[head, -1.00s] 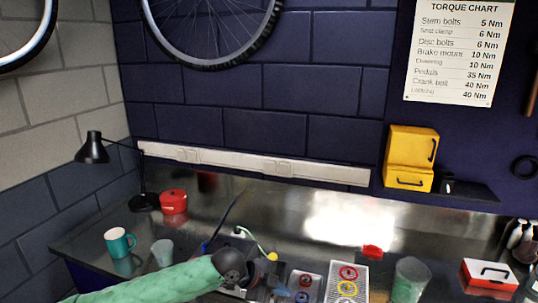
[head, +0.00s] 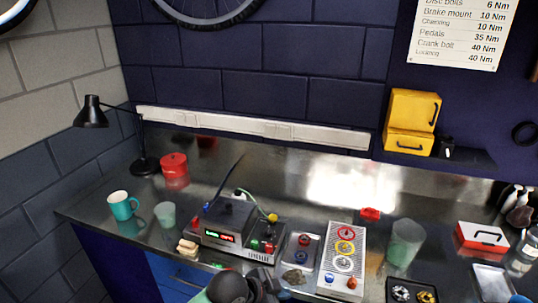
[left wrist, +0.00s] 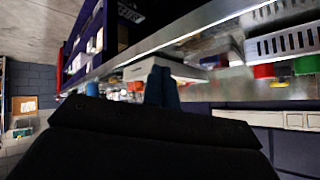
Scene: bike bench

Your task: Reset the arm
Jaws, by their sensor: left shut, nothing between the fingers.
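My left arm shows at the bottom middle of the head view, with its dark end (head: 262,288) just in front of the bench's front edge. In the left wrist view my left gripper (left wrist: 162,85) has its fingers together with nothing between them. My right gripper is in neither view.
The metal bench (head: 110,237) holds a teal mug (head: 122,206), a power supply box (head: 230,220), a perforated tray (head: 343,258) with coloured rings, a clear tumbler (head: 405,243) and a red case (head: 481,238). A black lamp (head: 91,112) stands at the back left.

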